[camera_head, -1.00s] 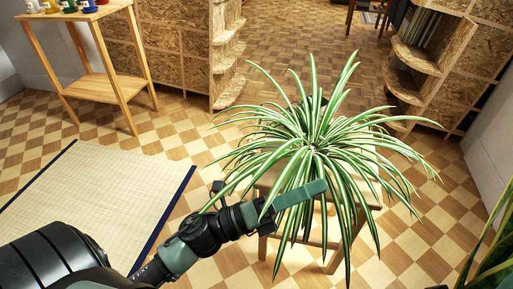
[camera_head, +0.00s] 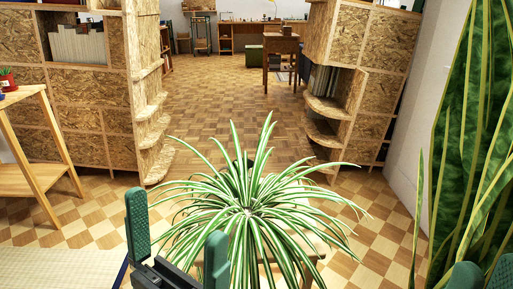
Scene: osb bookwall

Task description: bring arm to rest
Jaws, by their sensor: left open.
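My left gripper (camera_head: 178,248) is at the bottom left of centre in the head view. Its two green fingers stand apart with nothing between them. It is in front of and left of a spider plant (camera_head: 250,205), overlapping its leaves in the picture. I cannot tell whether it touches them. Two dark green tips at the bottom right corner look like my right gripper (camera_head: 484,276). It is mostly cut off, and its opening is unclear.
The spider plant stands on a small wooden stool (camera_head: 318,256). Chipboard shelves (camera_head: 95,100) flank a clear passage of parquet floor (camera_head: 225,100). A wooden stand (camera_head: 60,150) is at the left, a pale mat (camera_head: 60,270) at lower left. A tall leafy plant (camera_head: 470,130) is at the right.

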